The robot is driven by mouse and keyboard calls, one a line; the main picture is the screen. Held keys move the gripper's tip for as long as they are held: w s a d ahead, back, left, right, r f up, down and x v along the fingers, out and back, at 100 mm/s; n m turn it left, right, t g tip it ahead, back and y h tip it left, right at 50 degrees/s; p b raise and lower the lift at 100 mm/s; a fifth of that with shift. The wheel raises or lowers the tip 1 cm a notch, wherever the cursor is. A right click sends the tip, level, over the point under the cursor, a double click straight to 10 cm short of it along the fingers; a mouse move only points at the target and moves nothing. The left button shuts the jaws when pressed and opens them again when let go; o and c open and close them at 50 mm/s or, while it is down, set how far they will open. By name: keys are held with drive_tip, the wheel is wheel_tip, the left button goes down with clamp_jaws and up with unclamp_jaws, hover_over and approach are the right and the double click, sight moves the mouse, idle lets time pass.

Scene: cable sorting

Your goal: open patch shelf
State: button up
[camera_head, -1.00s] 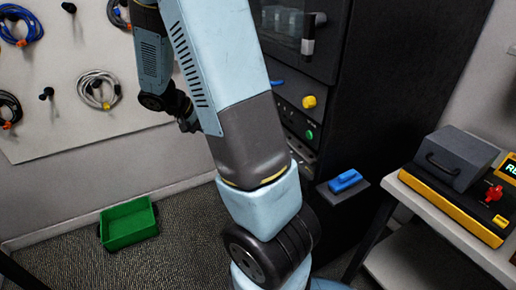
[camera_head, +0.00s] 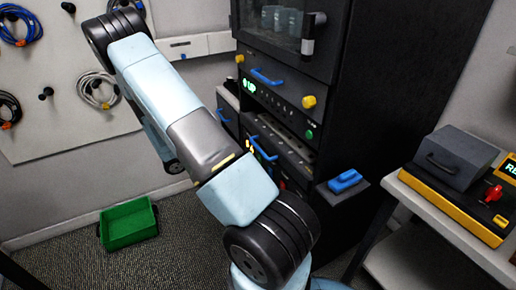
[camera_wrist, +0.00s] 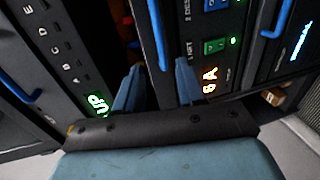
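The black rack cabinet (camera_head: 350,80) has several drawer fronts with blue handles. An upper blue handle (camera_head: 267,77) is above a panel with a green "UP" display (camera_head: 249,85). A lower blue handle (camera_head: 262,148) is below it, partly beside my arm. I cannot tell which front is named the patch shelf. In the wrist view, my gripper (camera_wrist: 157,85) is open, its two fingers apart. A blue handle (camera_wrist: 156,30) runs down between the fingers; I cannot tell whether they touch it. In the head view my gripper is hidden behind my arm.
A green bin (camera_head: 128,222) is on the floor at left. Cables hang on the wall board (camera_head: 60,75). A small blue-handled block (camera_head: 345,181) is on a ledge at the rack's right. A bench (camera_head: 450,225) with a yellow-and-black device (camera_head: 450,205) stands at right.

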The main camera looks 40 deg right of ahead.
sight(257, 146)
drive_tip(key=x, duration=1.3)
drive_tip(key=shift+d+f, duration=0.1)
drive_tip(key=shift+d, duration=0.25)
drive_tip(key=shift+c, duration=0.5)
drive_tip(key=shift+s, duration=0.1)
clamp_jaws()
